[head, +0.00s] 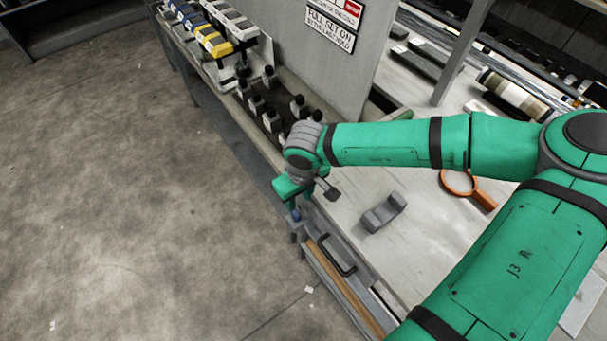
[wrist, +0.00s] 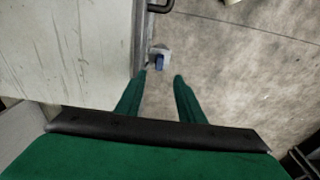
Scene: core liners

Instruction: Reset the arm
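My arm reaches across the bench from the right in the head view. My gripper (head: 289,190) is at the bench's left front edge, pointing down, with its fingertips partly hidden. In the wrist view, the two green fingers of my gripper (wrist: 161,76) are spread apart with bare floor showing between them. A small blue and grey piece (wrist: 159,61) shows just beyond the fingertips, beside the bench edge. I cannot tell what it is, and I see no contact with the fingers.
The pale bench top (head: 350,225) holds a grey curved block (head: 383,212) and an orange ring-shaped tool (head: 459,183). A drawer with a black handle (head: 338,258) is below its edge. A rack with black pieces (head: 262,108) stands beyond my gripper.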

